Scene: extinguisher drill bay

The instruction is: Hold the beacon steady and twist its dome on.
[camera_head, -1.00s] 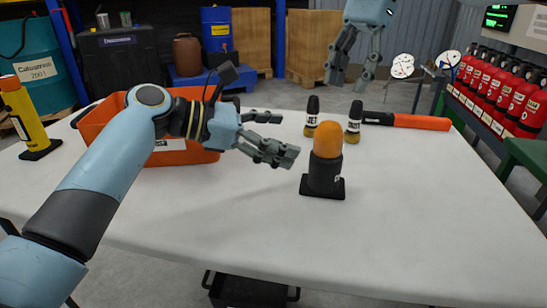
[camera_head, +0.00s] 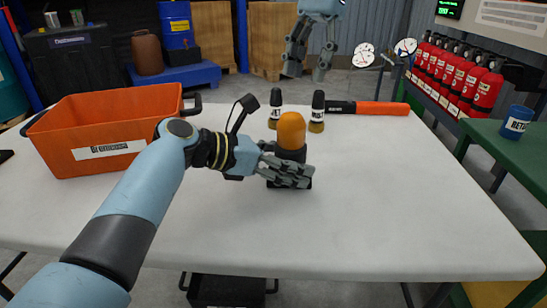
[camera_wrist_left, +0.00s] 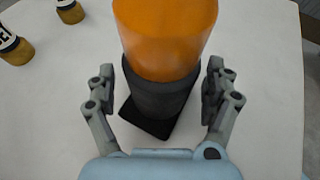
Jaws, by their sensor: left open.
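The beacon has a black body (camera_head: 292,153) on a square foot and stands upright on the table. Its orange dome (camera_head: 291,130) sits on top of the body; I cannot tell how tightly it is seated. My left gripper (camera_head: 289,168) is open around the body, and its near finger hides the lower part. In the left wrist view the black body (camera_wrist_left: 160,98) stands between the two fingers of my left gripper (camera_wrist_left: 158,85), with a visible gap on each side. My right gripper (camera_head: 306,68) hangs open and empty above the table's far edge.
An orange crate (camera_head: 105,112) stands at the left. The white table (camera_head: 410,200) is clear at the right and front.

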